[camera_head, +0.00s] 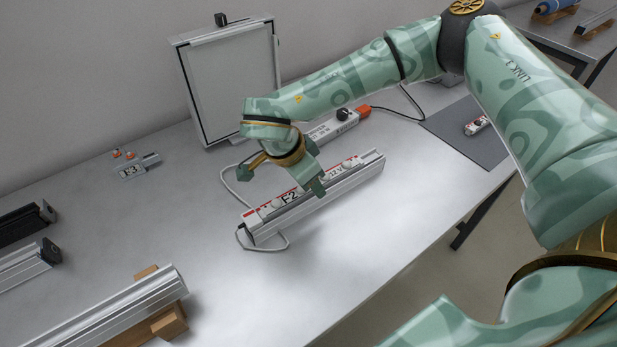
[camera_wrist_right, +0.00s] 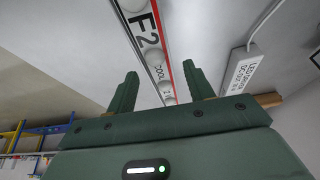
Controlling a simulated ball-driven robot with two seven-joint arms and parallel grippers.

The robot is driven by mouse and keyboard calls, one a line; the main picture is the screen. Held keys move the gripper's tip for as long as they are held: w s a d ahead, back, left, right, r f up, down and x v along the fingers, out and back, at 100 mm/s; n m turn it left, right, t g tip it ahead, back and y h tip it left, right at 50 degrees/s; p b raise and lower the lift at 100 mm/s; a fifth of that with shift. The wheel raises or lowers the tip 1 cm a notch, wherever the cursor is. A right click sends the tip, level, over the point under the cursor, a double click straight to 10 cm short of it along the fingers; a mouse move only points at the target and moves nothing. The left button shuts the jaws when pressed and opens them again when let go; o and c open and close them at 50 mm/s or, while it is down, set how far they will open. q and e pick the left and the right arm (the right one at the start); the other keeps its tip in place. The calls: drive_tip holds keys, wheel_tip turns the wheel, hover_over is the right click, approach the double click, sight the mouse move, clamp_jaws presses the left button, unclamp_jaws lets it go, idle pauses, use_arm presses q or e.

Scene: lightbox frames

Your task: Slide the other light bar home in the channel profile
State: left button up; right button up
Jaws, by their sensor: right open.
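A light bar labelled F2 (camera_head: 289,198) lies along the top of the aluminium channel profile (camera_head: 325,203), which rests at a slant in mid-table. Whether the bar is fully seated is too small to tell. A white, red-edged strip with round lenses shows in the right wrist view (camera_wrist_right: 152,45). My right gripper (camera_head: 281,181) is over the profile, its jaws apart on either side of the strip. In the right wrist view its open fingers (camera_wrist_right: 161,75) have nothing clamped between them. My left gripper is out of view.
A framed panel (camera_head: 232,80) stands at the back. A thin cable loops by the profile's left end. The middle front table is clear.

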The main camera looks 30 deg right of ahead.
drive_tip(key=p+v, duration=0.3)
drive_tip(key=v, duration=1.2)
drive_tip(key=shift+r, duration=0.4)
drive_tip(key=shift+a, duration=0.1)
